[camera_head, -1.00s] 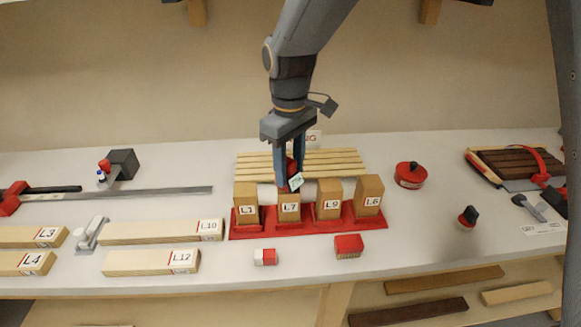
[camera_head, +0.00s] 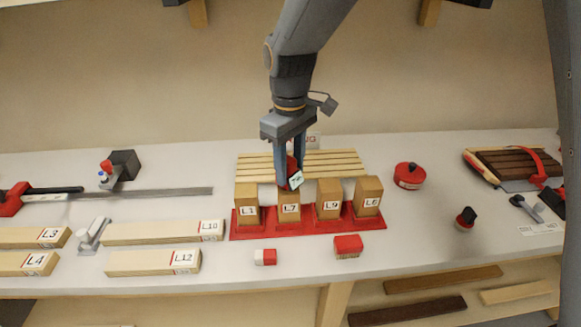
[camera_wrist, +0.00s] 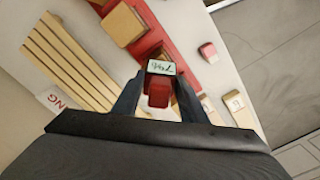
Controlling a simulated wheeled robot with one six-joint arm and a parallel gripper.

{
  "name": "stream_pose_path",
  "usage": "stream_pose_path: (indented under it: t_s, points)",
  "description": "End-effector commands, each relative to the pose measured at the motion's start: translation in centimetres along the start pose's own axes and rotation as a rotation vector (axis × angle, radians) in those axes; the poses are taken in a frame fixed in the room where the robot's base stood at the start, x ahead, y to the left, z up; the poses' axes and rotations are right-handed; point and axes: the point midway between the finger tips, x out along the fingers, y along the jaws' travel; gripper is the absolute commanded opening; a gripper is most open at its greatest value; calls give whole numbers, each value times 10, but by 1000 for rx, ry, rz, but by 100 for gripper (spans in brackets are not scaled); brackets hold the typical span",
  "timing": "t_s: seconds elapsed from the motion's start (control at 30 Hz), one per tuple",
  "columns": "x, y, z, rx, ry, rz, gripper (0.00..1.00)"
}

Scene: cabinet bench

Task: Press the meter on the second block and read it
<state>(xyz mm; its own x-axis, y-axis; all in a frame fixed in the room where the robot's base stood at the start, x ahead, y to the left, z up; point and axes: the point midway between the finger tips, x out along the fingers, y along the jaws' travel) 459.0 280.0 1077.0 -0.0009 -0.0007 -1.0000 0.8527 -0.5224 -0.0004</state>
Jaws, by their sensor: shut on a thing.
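The red moisture meter (camera_head: 291,165) is held between the fingers of my gripper (camera_head: 290,182), which is shut on it. The meter is at the top of the second block, L7 (camera_head: 289,209), in the red rack (camera_head: 252,232). It looks to be touching the block, but the contact is hidden by the meter and fingers. In the wrist view the red meter (camera_wrist: 158,93) sits between both fingers, with its pale display (camera_wrist: 161,67) lit. Dark characters show on it, seemingly a 7 and a percent sign; I cannot read the full value surely.
Blocks L1 (camera_head: 246,209), L9 (camera_head: 330,206) and L6 (camera_head: 367,203) stand in the same rack, close beside L7. Pale slats (camera_head: 335,163) lie behind. A small red-and-white block (camera_head: 265,257) and a red-topped block (camera_head: 347,246) lie in front. Boards L10 (camera_head: 150,231) and L12 (camera_head: 140,262) lie left.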

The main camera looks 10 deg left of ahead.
Motion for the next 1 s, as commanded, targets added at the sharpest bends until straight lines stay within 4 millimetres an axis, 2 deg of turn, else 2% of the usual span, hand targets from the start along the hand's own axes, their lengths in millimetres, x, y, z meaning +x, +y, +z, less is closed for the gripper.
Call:
stream_pose_path:
  t_s: [0.1,0.7,1.0]
  points:
    - [-12,0,0,0,2,1,12]
    - [-56,0,0,0,3,1,12]
    - [-60,0,0,0,2,1,12]
